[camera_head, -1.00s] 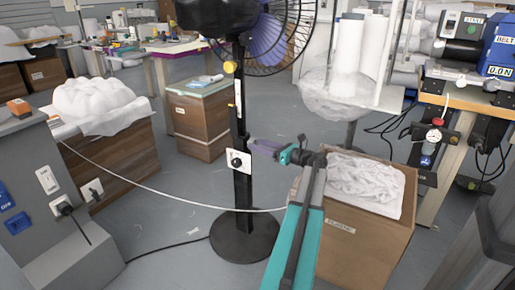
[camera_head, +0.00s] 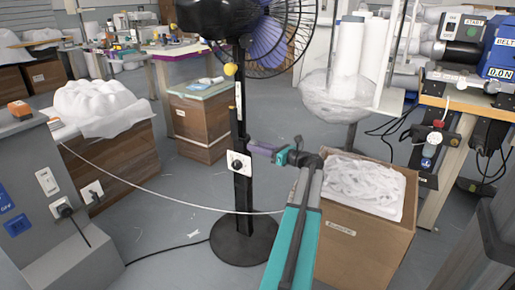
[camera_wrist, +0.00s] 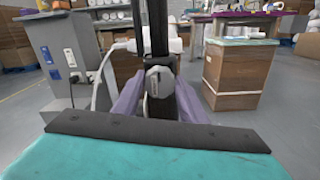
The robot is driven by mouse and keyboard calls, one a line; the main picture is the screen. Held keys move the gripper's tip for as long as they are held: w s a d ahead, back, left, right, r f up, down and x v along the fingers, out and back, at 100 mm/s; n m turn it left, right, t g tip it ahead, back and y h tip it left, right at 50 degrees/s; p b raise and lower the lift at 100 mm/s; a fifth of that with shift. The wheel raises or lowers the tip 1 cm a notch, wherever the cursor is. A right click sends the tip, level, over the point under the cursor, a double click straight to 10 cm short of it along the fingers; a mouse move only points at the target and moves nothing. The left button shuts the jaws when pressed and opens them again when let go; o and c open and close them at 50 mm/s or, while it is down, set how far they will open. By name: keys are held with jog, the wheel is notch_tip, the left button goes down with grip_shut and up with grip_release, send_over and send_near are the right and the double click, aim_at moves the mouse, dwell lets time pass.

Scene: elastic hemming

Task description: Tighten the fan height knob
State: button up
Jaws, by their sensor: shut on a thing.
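The black fan pole (camera_head: 242,195) stands upright on its round base in the middle of the head view. In the wrist view a grey fan height knob (camera_wrist: 160,80) faces me on the pole, between my two purple fingers. My gripper (camera_head: 250,147) reaches the pole from the right, just above a white plate (camera_head: 230,175) with a black dial. It is shut on the grey knob, which the fingers hide in the head view. A yellow knob (camera_head: 230,69) sits higher on the pole, apart from my gripper.
An open cardboard box of white elastic (camera_head: 365,245) stands right of the fan, close beside my arm. A grey cabinet (camera_head: 50,230) stands at left.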

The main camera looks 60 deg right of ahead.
jog(key=shift+p, duration=0.3)
jog(key=m+p, duration=1.7)
jog(key=p, duration=0.2)
jog(key=shift+d+f+m, duration=0.15)
jog(key=shift+m, duration=0.25)
jog(key=shift+f+p, duration=0.1)
jog(key=shift+p, duration=0.25)
jog(key=o, duration=1.1)
jog(key=shift+c, duration=0.2)
